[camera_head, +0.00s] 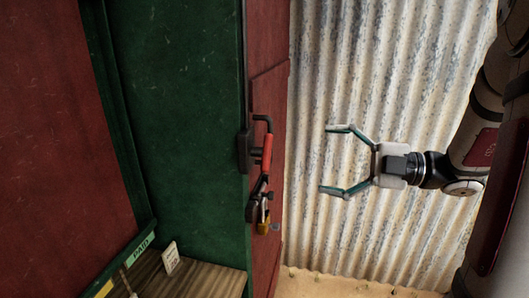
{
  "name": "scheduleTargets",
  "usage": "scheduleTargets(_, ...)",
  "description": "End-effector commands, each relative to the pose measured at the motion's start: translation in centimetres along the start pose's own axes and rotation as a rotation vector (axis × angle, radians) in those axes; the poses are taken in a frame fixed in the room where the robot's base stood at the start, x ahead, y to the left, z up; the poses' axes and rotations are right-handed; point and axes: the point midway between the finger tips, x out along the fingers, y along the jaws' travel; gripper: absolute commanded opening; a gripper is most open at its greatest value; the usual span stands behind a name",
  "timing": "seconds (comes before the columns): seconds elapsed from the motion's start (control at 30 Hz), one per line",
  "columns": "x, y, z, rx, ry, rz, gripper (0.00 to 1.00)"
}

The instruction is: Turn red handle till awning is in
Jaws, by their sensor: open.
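A red handle (266,154) sits on a dark crank at the edge of the green and dark red stall wall, near the middle of the head view. A black bent bar (264,120) shows above it. My gripper (333,160) is open and empty to the right of the handle, its two fingers pointing left. A clear gap separates the fingertips from the handle. The awning cannot be made out in this view.
A brass-coloured piece (264,228) hangs just below the crank. A wooden counter (205,281) with a small white card (171,258) is at lower left. A corrugated metal wall (375,75) stands behind my gripper.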

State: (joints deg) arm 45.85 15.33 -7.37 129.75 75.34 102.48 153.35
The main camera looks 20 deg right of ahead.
Motion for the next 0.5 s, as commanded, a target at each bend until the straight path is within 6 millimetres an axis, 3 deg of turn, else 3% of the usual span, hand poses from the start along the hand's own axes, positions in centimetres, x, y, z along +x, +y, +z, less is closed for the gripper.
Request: scheduleTargets(0.5,9.7,-0.2,-0.1,-0.003,0.005,-0.005,0.87)
